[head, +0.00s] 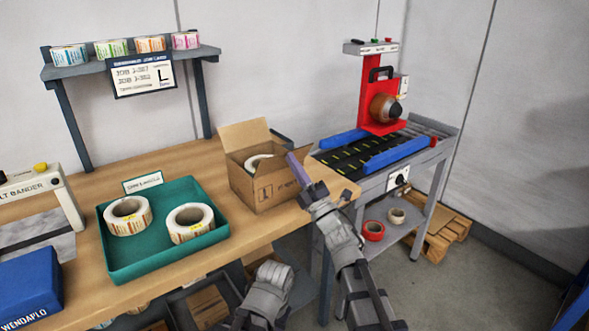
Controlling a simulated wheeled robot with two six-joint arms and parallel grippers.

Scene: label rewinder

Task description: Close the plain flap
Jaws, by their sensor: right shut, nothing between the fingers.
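An open cardboard box (268,187) stands at the right end of the wooden bench, with a white roll (258,160) partly visible inside. A bare tan flap (244,134) stands up at its back left. Another tan flap (344,189) spreads outward at the right, partly hidden by my gripper. I cannot tell for certain which is the plain flap. My right gripper (297,170) is shut and empty, its purple fingers at the box's right side; contact is unclear. A grey arm part of mine is low in the middle; my left gripper's fingers do not show.
A green tray (112,253) with two label rolls is left of the box. A conveyor stand (375,155) with a red machine (380,97) is close at the right. A shelf (128,63) with rolls is behind.

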